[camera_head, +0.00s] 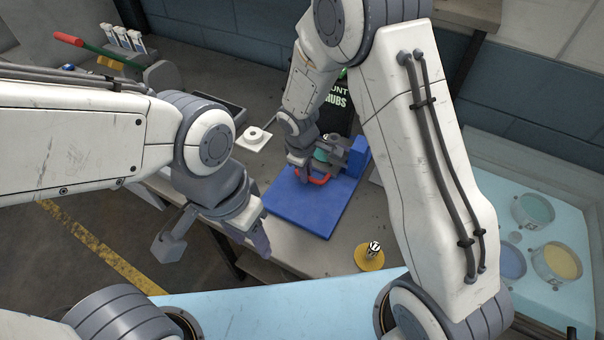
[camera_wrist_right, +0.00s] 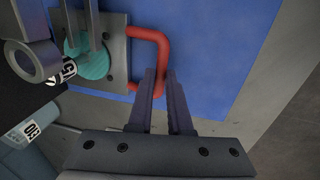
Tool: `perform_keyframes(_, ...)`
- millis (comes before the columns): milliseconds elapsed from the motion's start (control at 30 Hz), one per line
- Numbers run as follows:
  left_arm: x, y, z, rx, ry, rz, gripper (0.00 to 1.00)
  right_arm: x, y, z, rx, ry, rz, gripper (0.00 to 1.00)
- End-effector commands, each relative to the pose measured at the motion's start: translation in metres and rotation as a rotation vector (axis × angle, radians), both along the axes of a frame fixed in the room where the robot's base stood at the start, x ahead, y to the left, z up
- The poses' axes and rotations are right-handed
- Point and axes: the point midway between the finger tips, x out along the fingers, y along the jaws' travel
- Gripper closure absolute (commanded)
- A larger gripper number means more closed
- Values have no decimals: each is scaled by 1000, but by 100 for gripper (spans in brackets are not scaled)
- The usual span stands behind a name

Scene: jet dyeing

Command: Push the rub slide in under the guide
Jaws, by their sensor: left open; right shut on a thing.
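The rub slide is a grey plate (camera_wrist_right: 117,62) with a red U-shaped handle (camera_wrist_right: 160,38), lying on a blue base (camera_head: 312,213). My right gripper (camera_wrist_right: 162,78) is shut on the red handle, which also shows in the head view (camera_head: 319,180). A round teal patch (camera_wrist_right: 86,58) lies on the plate. Grey upright parts of what looks like the guide (camera_wrist_right: 35,58) stand over the plate's far side; how far the plate reaches under them is unclear. My left gripper (camera_head: 215,245) is open and empty, left of the blue base, near the table's front edge.
A black counter box (camera_head: 340,103) stands behind the blue base. A yellow disc with a small weight-like piece (camera_head: 370,256) is at the front right. A white square holder (camera_head: 254,138) lies behind left. Dye pots (camera_head: 533,209) stand at the right.

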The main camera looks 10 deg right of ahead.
Motion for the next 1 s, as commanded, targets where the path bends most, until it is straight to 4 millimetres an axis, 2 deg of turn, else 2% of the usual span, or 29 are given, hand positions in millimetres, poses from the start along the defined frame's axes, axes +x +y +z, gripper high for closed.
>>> perform_keyframes(67,0,0,0,0,0,0,50,7,-1,3,4,-16,0,100)
perform_keyframes(100,0,0,0,0,0,0,50,7,-2,3,3,-17,0,79)
perform_keyframes(167,0,0,0,0,0,0,50,7,-2,3,4,-16,-1,56)
perform_keyframes(200,0,0,0,0,0,0,50,7,-1,3,3,-16,-1,53)
perform_keyframes(567,0,0,-1,0,0,0,50,3,0,7,1,-11,0,53)
perform_keyframes(667,0,0,-2,0,0,0,50,2,2,20,2,-13,1,53)
perform_keyframes(1000,0,0,-10,0,0,-1,50,-7,9,84,4,-15,0,53)
